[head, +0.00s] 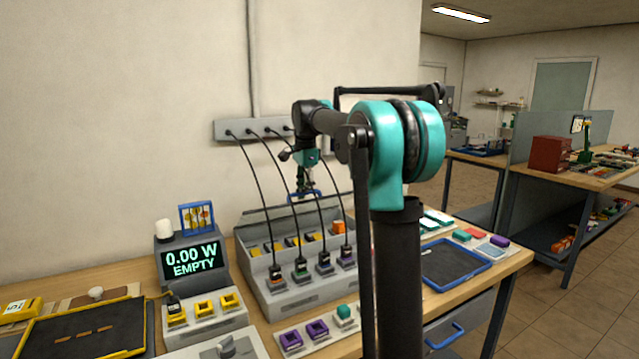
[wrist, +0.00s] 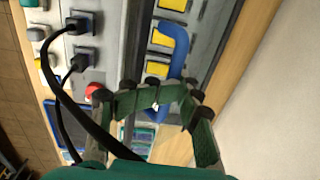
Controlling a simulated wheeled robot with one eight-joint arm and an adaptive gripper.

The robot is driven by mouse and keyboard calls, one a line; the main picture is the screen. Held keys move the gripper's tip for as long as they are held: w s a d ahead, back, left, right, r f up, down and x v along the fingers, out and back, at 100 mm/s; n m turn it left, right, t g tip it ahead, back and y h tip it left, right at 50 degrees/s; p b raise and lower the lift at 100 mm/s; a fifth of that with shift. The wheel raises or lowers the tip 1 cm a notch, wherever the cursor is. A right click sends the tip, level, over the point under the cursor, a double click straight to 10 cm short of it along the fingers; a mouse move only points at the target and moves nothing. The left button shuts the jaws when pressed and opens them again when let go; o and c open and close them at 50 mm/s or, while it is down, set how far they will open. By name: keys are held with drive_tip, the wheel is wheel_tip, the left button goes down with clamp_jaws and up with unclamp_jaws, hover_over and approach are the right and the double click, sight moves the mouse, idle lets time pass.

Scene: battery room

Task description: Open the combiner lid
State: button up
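The combiner (head: 312,287) is a grey box on the bench, with yellow slots and black cables plugged into its front. Its lid (head: 262,217) appears as a grey panel raised along the back edge, leaving the slots in view; its exact angle is hard to tell. A blue handle (head: 312,194) is on the lid. My gripper (head: 305,187) is at this handle. In the wrist view the green fingers (wrist: 157,103) come together at the lower part of the blue handle (wrist: 181,50) and appear shut on it; the contact is partly hidden.
Cables hang from a wall strip (head: 250,130) close to my arm. A display (head: 193,258) reading "0.00 W EMPTY" stands left of the combiner. A blue-rimmed tray (head: 455,262) lies to the right. The wall (head: 120,120) is close behind the bench.

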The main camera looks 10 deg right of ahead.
drive_tip(key=s+d+f, duration=0.2)
drive_tip(key=s+f, duration=0.2)
drive_tip(key=f, duration=0.3)
drive_tip(key=s+r, duration=0.2)
drive_tip(key=r, duration=0.5)
drive_tip(key=s+r+n+t, duration=0.1)
drive_tip(key=s+r, duration=0.2)
drive_tip(key=r, duration=0.3)
drive_tip(key=shift+s+d+r+t, duration=0.25)
drive_tip(key=shift+d+r+t, duration=0.1)
drive_tip(key=shift+d, duration=0.1)
drive_tip(key=w+f+m, duration=0.1)
drive_tip(key=w+f, duration=0.4)
drive_tip(key=f, duration=0.9)
drive_tip(key=shift+w+f, duration=0.2)
drive_tip(key=shift+c, duration=0.2)
